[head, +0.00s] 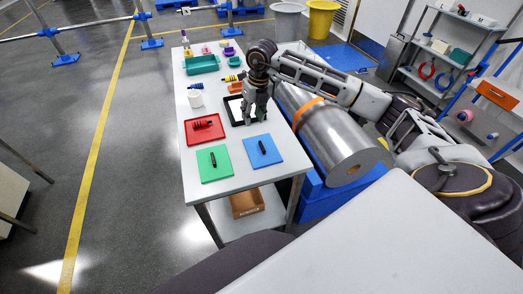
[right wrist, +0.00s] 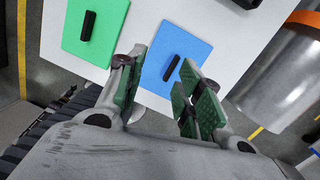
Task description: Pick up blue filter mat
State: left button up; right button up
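The blue filter mat (head: 267,157) is a flat square with a short black handle (head: 262,147) across its middle. It lies at the front right of the white table, and it also shows in the right wrist view (right wrist: 185,45), partly hidden by my fingers. My right gripper (head: 255,120) is above the table, beyond the mat in the head view, over the black tray's area. In the right wrist view its green-padded fingers (right wrist: 165,92) are apart, with nothing between them. My left gripper is not in view.
A green mat (head: 223,169) with a black handle lies left of the blue one.

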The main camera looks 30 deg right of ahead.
jog(key=s+d+m, duration=0.1)
jog(key=s+d+g+h, duration=0.1)
jog(key=shift+s+d+f+m, duration=0.1)
jog(key=shift+s+f+m, duration=0.05)
jog(key=shift+s+m, duration=0.2)
jog(key=shift+f, duration=0.15)
jog(key=p, duration=0.1)
send_over(262, 146)
jog(key=shift+w+d+f, duration=0.1)
jog(key=shift+w+f, duration=0.05)
jog(key=shift+f, duration=4)
jog(key=shift+f, duration=0.1)
notch_tip(262, 146, down, 2)
jog(key=shift+p, duration=0.6)
jog(key=shift+f+p, duration=0.3)
jog(key=shift+f, duration=1.2)
